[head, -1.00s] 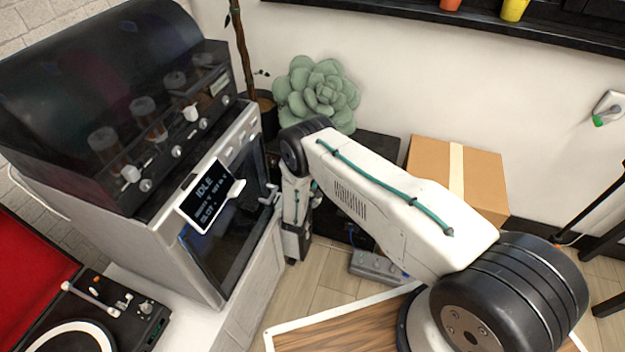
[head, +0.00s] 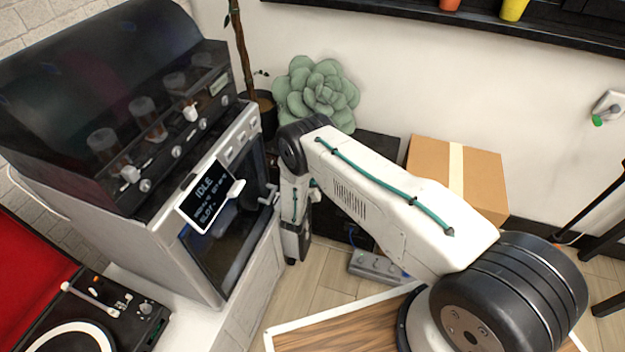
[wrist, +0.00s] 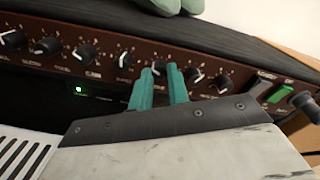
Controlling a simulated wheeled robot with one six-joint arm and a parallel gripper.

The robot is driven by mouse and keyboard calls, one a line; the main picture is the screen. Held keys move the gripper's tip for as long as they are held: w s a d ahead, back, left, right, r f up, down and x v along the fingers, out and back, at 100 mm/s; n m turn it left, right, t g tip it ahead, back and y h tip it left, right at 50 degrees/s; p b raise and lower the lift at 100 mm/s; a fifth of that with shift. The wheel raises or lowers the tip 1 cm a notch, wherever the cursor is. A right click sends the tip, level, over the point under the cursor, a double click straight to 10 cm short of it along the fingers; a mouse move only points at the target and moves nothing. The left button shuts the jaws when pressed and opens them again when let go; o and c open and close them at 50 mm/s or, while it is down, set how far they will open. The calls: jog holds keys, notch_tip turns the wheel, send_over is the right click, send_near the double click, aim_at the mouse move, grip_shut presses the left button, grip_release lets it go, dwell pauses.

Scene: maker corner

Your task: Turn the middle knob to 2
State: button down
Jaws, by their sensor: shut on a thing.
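The dark brown panel (wrist: 110,75) carries a row of black knobs with white pointers and small printed scales. My gripper (wrist: 160,72) has its two teal fingers closed around the middle knob (wrist: 158,66) in the wrist view. The fingers hide most of that knob, and I cannot read its pointer or numerals. Neighbouring knobs stand free at the left (wrist: 125,60) and right (wrist: 193,75). In the head view my arm reaches down beside a black box (head: 375,150); the fingertips and the knobs are hidden there.
A green switch (wrist: 281,91) and a jack plug (wrist: 303,101) sit at the panel's right end; a small green light (wrist: 79,90) is below the row. In the head view a succulent (head: 315,92), a cardboard box (head: 440,170) and a dark-hooded machine (head: 215,200) stand close around my arm.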

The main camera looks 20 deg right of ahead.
jog(key=n, duration=0.4)
jog(key=shift+r+n, duration=0.1)
jog(key=shift+n, duration=0.2)
dwell(0.3)
jog(key=c, duration=1.3)
grip_release()
jog(key=shift+a, duration=0.1)
jog(key=shift+c, duration=0.2)
